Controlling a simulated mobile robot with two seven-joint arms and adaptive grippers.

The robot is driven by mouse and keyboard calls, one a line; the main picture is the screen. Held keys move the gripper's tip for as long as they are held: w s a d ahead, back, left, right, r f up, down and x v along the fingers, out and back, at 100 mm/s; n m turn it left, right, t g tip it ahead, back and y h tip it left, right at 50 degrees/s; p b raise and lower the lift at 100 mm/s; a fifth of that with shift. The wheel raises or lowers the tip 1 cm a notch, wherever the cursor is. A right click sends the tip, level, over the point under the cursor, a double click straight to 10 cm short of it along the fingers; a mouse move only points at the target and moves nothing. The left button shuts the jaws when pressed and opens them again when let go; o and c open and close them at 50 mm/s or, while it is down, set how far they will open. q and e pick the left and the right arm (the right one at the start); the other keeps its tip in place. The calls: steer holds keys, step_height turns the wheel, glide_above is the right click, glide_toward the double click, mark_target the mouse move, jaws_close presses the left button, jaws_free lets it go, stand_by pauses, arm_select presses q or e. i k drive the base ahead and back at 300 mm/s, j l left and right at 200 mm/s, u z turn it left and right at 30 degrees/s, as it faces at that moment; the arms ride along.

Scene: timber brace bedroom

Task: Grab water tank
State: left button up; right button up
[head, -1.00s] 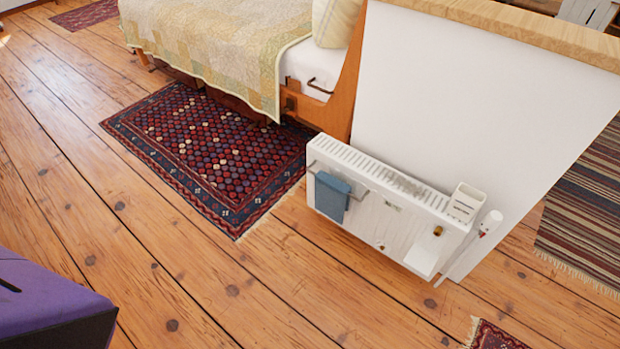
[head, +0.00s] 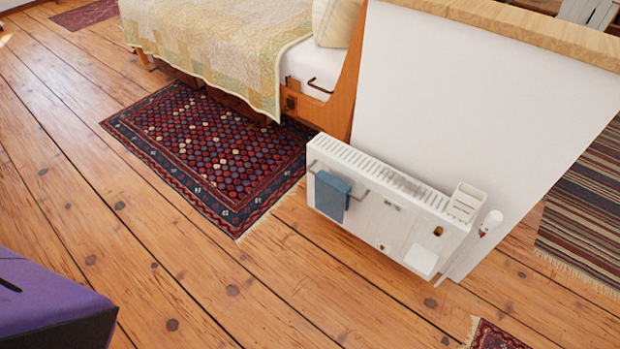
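A white radiator-like heater unit (head: 345,228) stands on the wooden floor against a white partition. A blue cloth (head: 332,196) hangs from a rail on its front. A white slotted box (head: 465,203) sits at the right end of its top. A small white block (head: 421,261) is at its lower right front. A white rod-shaped thing (head: 490,223) stands beside its right end. I cannot tell which of these, if any, is the water tank. Neither of my grippers shows in the head view.
A bed with a patchwork quilt (head: 215,45) stands behind a dark red patterned rug (head: 205,150). A white partition (head: 470,95) rises behind the heater. A striped rug (head: 590,205) lies at right. A purple-topped object (head: 45,295) fills the lower left. Floor in front is clear.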

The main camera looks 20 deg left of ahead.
mark_target(465, 203)
steer(key=i+l+z, duration=0.15)
steer(key=i+z, duration=0.9)
steer(key=i, duration=0.15)
